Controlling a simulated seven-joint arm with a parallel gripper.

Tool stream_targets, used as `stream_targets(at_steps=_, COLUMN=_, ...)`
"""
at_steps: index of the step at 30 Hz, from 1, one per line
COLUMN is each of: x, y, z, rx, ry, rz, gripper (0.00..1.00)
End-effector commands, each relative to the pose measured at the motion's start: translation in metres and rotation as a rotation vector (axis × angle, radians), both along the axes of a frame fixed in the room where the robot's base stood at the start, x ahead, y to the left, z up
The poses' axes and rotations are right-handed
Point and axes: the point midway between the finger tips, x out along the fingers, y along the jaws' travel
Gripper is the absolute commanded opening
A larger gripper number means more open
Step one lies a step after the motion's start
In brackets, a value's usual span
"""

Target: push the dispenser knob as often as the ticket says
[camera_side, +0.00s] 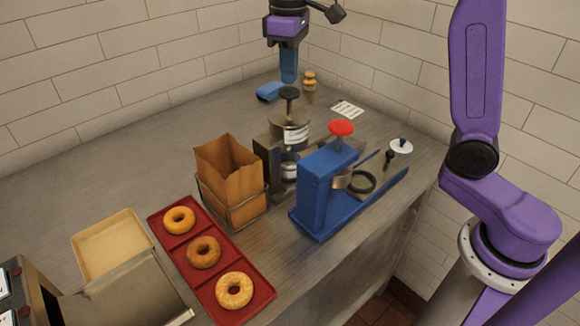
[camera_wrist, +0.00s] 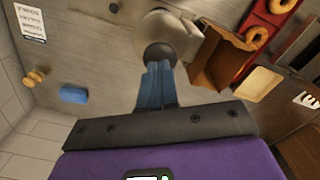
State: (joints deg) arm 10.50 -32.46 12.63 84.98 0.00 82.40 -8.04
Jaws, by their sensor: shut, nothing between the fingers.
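The dispenser (camera_side: 292,128) is a metal canister with a white label, standing in a dark frame. Its black knob (camera_side: 289,93) is on top. In the wrist view the dark round knob (camera_wrist: 160,55) lies right at the tips of my blue fingers. My gripper (camera_side: 289,80) is shut and empty, pointing down just above the knob; I cannot tell whether it touches. The ticket (camera_side: 347,109) is a white printed card on the counter behind the dispenser; it also shows in the wrist view (camera_wrist: 29,21). Its text is too small to read.
A blue press with a red knob (camera_side: 341,128) stands right of the dispenser. A paper bag (camera_side: 229,172) in a wire holder stands left. A red tray (camera_side: 213,288) holds three bagels.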

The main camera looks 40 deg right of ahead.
Motion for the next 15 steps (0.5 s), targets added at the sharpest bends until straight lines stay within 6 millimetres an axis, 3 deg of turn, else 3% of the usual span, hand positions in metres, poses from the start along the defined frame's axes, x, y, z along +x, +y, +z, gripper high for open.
stream_targets(at_steps=15, x=-0.0003, y=-0.0002, z=-0.0040, rx=-0.001, ry=0.002, rz=0.000, gripper=0.00)
